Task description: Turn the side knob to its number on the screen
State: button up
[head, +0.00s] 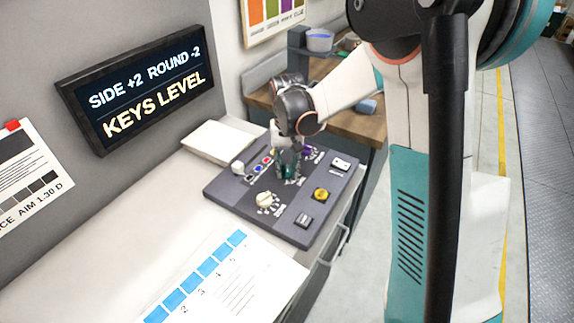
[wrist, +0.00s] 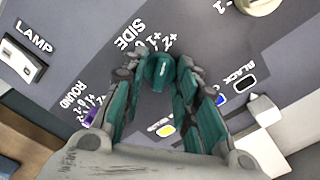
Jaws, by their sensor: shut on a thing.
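The screen (head: 130,80) on the wall reads "SIDE +2 ROUND -2" and "KEYS LEVEL". The dark control panel (head: 240,197) lies on the counter. The teal side knob (wrist: 158,72) stands between my fingers in the wrist view, beside the printed word SIDE and its number marks. My gripper (wrist: 160,78), with teal finger pads, is closed around this knob. In the head view my gripper (head: 288,171) is down on the panel and hides most of the knob. I cannot tell which number the knob points to.
A purple round knob (wrist: 91,117), a cream knob (head: 267,200), a yellow button (head: 321,194), a lamp switch (head: 340,163) and several coloured keys (head: 258,166) surround my gripper. A printed sheet (head: 225,277) lies in front. The counter's left part is clear.

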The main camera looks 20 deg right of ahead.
aim_at(287, 167)
jog(key=shift+m, duration=0.6)
jog(key=o, duration=1.1)
jog(key=shift+r, duration=0.1)
notch_tip(287, 167, up, 12)
jog(key=shift+f, duration=0.1)
